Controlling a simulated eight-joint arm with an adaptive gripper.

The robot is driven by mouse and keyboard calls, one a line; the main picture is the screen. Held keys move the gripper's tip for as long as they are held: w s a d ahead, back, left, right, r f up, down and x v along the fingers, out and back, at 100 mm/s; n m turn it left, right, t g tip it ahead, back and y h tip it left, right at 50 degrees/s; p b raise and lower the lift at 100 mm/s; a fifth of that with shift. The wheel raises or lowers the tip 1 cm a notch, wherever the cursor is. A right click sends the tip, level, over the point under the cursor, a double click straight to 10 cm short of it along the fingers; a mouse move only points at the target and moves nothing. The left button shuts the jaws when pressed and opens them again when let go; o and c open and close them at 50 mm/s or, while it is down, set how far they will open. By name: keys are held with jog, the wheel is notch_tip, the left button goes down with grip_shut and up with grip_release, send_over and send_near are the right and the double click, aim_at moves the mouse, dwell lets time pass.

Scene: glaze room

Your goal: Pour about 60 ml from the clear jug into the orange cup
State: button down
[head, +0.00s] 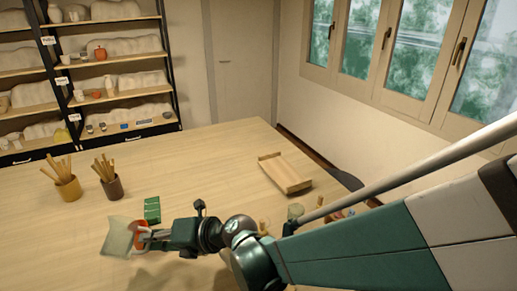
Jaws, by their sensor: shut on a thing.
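The clear jug (116,238) is at the lower left of the head view, at the end of my gripper (143,235). My gripper is shut on the jug, which looks tilted. The orange cup (141,226) shows just right of the jug, partly hidden behind the gripper fingers and the jug. I cannot tell whether the jug touches the cup, or how much liquid is in either one.
A green block-like item (152,208) stands just behind the cup. Two pots of wooden tools, one yellow (68,188) and one brown (113,188), stand farther left. A wooden tray (285,173) lies at the right. The table's middle is clear.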

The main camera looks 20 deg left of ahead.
jog(key=shift+r+m+g, duration=0.2)
jog(key=shift+m+g, duration=0.1)
jog(key=shift+m, duration=0.1)
dwell(0.4)
jog(key=shift+w+r+m+g, duration=0.15)
jog(key=shift+m+g, duration=0.15)
dwell(1.8)
jog(key=shift+r+m+p, duration=0.1)
jog(key=shift+m+p, duration=0.2)
dwell(0.8)
jog(key=shift+s+d+f+n, duration=0.1)
jog(key=shift+s+f+n, duration=0.25)
jog(key=shift+s+n, duration=0.3)
jog(key=shift+w+f+n+t+b, duration=0.1)
jog(key=shift+w+n+t+b, duration=0.2)
jog(key=shift+t, duration=0.3)
jog(key=shift+f, duration=0.1)
